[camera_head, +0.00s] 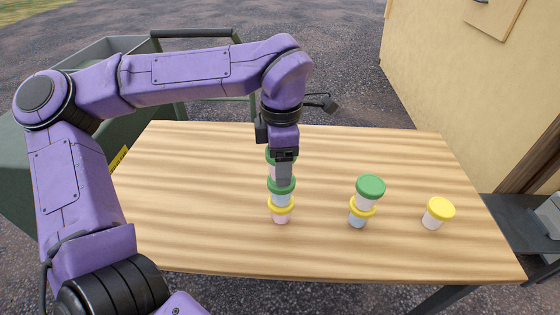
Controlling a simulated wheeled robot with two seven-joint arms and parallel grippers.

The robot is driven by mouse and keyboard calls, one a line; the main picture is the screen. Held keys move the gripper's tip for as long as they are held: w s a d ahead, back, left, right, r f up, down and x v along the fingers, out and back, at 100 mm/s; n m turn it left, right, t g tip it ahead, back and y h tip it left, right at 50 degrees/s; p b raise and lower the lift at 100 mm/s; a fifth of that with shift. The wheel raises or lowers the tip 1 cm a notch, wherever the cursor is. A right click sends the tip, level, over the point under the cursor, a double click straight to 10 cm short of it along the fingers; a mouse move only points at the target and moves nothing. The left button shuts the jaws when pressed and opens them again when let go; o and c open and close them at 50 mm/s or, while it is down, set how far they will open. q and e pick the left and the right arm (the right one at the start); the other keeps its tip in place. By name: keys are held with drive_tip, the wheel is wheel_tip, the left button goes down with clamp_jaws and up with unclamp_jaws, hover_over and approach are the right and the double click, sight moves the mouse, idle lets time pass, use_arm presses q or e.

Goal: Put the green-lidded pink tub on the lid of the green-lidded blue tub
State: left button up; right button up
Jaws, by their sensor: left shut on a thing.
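My left gripper (282,178) comes down from above and is shut on the green-lidded pink tub (271,172), mostly hidden behind the fingers. This tub is upright, right over the green lid of the green-lidded blue tub (281,197). Its base looks at or very near that lid; I cannot tell whether it rests there. The blue tub stands upright on a yellow-lidded pink tub (280,217), which stands on the table. My right gripper is not in view.
On the wooden table (190,200), a green-lidded pale tub (366,202) sits on a yellow-lidded blue tub (357,219), right of the stack. A yellow-lidded pale tub (433,220) stands farther right. The table's left part is clear. A cream wall (460,80) rises behind right.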

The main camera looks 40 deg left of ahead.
use_arm(q)
drive_tip(key=shift+w+f, duration=0.15)
drive_tip(key=shift+f, duration=0.3)
drive_tip(key=shift+f, duration=0.1)
drive_tip(key=o, duration=1.1)
drive_tip(key=shift+c, duration=0.2)
wheel_tip(320, 180, up, 12)
drive_tip(key=shift+r+p, duration=0.2)
drive_tip(key=shift+p, duration=0.15)
